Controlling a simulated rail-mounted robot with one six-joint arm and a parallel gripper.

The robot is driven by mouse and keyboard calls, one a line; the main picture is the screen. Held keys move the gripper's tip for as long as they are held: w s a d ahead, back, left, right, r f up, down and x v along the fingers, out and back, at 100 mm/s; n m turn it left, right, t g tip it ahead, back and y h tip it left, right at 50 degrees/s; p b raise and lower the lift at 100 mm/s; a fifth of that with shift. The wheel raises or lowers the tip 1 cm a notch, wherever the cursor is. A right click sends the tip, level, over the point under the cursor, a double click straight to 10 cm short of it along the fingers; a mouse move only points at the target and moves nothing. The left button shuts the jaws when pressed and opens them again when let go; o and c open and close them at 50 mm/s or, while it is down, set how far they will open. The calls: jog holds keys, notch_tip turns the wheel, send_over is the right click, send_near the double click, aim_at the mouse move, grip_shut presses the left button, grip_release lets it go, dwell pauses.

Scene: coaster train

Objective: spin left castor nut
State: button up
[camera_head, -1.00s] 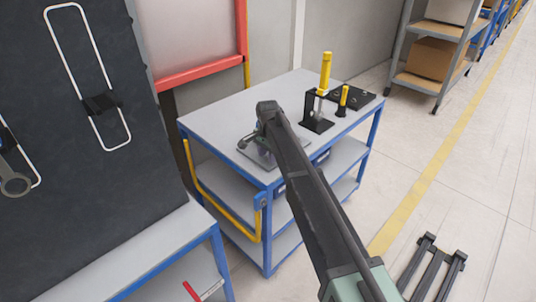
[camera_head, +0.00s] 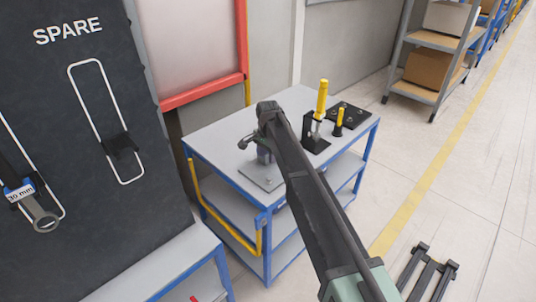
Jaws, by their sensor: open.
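My gripper (camera_head: 259,153) hangs at the far end of my dark arm, above the near left part of a grey-topped blue cart. It is small and partly hidden by my own arm; it is open, and I see nothing held in it. A flat grey plate (camera_head: 254,180) lies on the cart top below it. I cannot tell whether the gripper touches the plate. I cannot make out a castor nut in this view.
A black stand with a yellow-handled tool (camera_head: 322,98), a smaller yellow-handled piece (camera_head: 340,117) and a black plate (camera_head: 349,112) occupy the cart's far end. A spanner marked 30 mm (camera_head: 45,221) hangs on the dark SPARE board (camera_head: 150,225) at left.

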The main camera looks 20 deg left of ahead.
aim_at(269, 178)
jog(key=shift+f, duration=0.2)
jog(key=f+n+b, duration=0.3)
jog(key=n, duration=0.5)
jog(key=f+n+b, duration=0.4)
jog(key=n, duration=0.4)
jog(key=f+n+b, duration=0.4)
jog(key=n, duration=0.4)
jog(key=shift+w+d, duration=0.1)
jog(key=shift+w, duration=0.1)
jog(key=shift+r, duration=0.1)
grip_shut()
